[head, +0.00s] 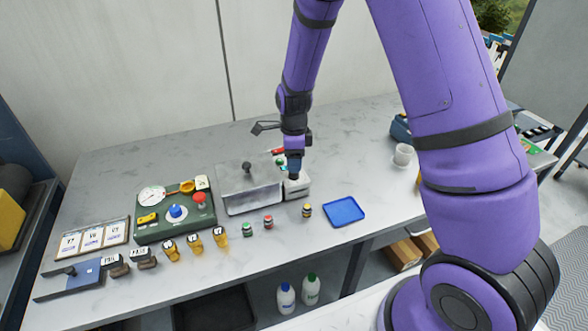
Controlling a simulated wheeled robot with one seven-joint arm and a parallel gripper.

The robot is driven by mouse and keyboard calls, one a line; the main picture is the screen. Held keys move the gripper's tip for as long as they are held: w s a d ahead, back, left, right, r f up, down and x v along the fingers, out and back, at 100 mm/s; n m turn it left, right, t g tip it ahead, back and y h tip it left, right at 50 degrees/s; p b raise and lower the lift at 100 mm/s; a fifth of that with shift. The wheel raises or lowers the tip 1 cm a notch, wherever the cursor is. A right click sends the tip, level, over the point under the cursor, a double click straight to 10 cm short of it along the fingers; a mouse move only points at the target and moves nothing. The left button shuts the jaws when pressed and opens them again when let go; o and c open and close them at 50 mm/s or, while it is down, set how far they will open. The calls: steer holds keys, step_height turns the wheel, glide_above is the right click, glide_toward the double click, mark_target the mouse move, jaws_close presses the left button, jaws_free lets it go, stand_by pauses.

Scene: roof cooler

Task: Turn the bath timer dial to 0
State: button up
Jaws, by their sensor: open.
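A green control panel (174,210) lies on the table left of centre. It carries a blue knob (177,212) on a white disc, which looks like the timer dial; its marks and pointer are too small to read. My gripper (294,174) points down over a small white box (297,187) right of the metal bath (249,188), well to the right of the panel. It is open, and I see nothing held in it. The gap between its fingers is too small to make out here.
The panel also bears a round gauge (152,195) and a red knob (199,199). Label cards (92,237) and a blue plate (84,277) lie at left. The table's back left is clear.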

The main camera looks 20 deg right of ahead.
mark_target(294, 174)
steer(key=shift+f, duration=1.95)
steer(key=shift+c, duration=0.2)
steer(key=c, duration=0.9)
